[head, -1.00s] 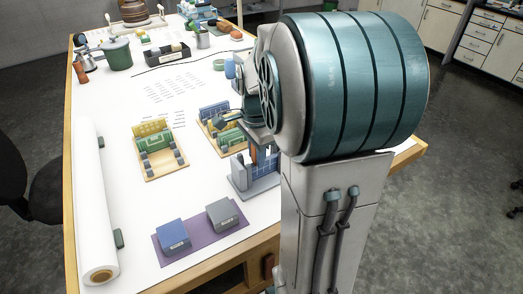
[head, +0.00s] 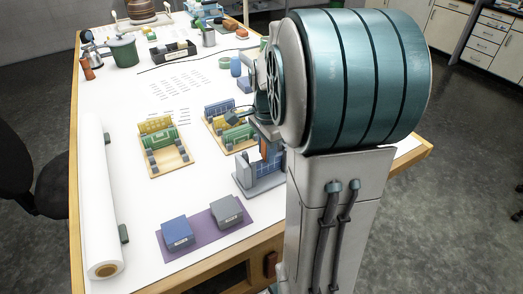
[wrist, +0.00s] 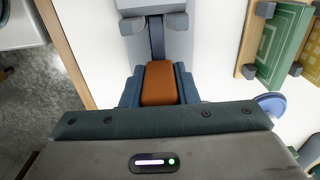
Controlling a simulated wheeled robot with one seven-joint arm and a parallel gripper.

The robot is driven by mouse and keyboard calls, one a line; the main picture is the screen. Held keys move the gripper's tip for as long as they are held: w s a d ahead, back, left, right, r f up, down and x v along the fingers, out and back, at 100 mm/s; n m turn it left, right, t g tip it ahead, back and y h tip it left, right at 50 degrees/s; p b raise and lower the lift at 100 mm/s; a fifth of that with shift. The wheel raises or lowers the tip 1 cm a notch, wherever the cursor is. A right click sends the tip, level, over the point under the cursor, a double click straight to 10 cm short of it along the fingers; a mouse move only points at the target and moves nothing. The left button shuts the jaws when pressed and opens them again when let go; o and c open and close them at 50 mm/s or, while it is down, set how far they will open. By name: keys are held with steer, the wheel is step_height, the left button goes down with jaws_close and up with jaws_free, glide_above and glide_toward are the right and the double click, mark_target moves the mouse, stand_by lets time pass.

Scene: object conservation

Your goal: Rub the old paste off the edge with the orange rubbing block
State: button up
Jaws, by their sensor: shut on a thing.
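My gripper (wrist: 159,68) is shut on the orange rubbing block (wrist: 160,84), which sits between its blue fingers in the wrist view. Just beyond the block is a grey stand (wrist: 180,40) with a dark blue upright strip in its middle. I cannot tell whether the block touches it. In the head view the grey stand (head: 245,184) holds a blue tile (head: 272,168) on edge near the table's front right. My arm hides much of the gripper there. Any old paste on the edge is too small to make out.
Two wooden trays (head: 183,164) with green and yellow panels stand behind the stand. A blue box (head: 175,231) and a grey box (head: 226,211) sit on a purple mat (head: 200,238) in front. A white paper roll (head: 98,200) lies along the left edge.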

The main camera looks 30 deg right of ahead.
steer(key=shift+s+d+f, duration=0.1)
steer(key=shift+d+f, duration=0.05)
steer(key=shift+d, duration=0.5)
steer(key=shift+a, duration=1.65)
step_height(320, 180, up, 8)
steer(key=p, duration=0.6)
steer(key=shift+p, duration=0.35)
steer(key=shift+d, duration=0.1)
